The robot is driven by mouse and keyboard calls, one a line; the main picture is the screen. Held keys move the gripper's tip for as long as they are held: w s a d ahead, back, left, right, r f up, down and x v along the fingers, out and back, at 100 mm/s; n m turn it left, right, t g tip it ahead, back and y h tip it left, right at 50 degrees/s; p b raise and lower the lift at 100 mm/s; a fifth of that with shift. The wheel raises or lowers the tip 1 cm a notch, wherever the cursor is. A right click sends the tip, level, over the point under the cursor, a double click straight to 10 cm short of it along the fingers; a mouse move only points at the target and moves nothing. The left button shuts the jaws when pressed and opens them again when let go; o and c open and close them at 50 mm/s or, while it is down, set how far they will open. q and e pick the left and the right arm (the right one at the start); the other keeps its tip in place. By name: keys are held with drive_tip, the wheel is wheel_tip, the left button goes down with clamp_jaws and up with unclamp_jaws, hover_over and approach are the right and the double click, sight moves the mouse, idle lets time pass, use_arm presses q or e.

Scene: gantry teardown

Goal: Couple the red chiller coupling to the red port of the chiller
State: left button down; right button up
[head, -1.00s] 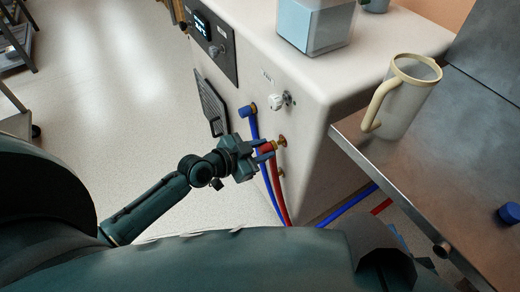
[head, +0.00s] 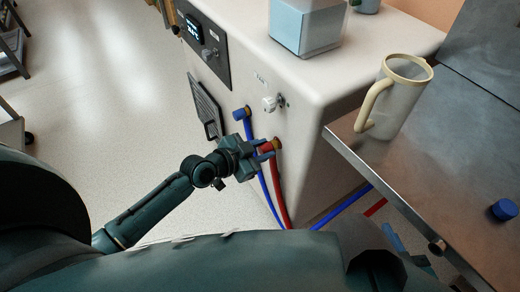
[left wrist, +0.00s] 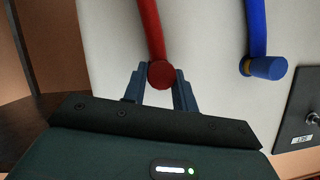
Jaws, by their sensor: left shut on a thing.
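The red coupling (head: 267,149) is at the end of a red hose (head: 277,188) on the chiller's (head: 310,130) side panel. My left gripper (head: 264,148) is shut on it, with a finger on each side. The coupling is up against the brass red port (head: 277,144), which is mostly covered; I cannot tell whether it is fully seated. In the left wrist view the red coupling (left wrist: 161,75) sits between the fingertips and hides the port behind it. My right gripper is not in view.
A blue coupling (head: 239,114) with its blue hose (head: 262,180) sits on the port beside it. A white knob (head: 269,104) is above. A steel table (head: 440,150) at right carries a mug (head: 400,95) and a blue cap (head: 504,210).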

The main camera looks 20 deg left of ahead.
use_arm(q)
drive_tip(key=shift+w+d, duration=0.2)
drive_tip(key=shift+w, duration=0.15)
drive_tip(key=c, duration=1)
unclamp_jaws()
drive_tip(key=shift+c, duration=0.2)
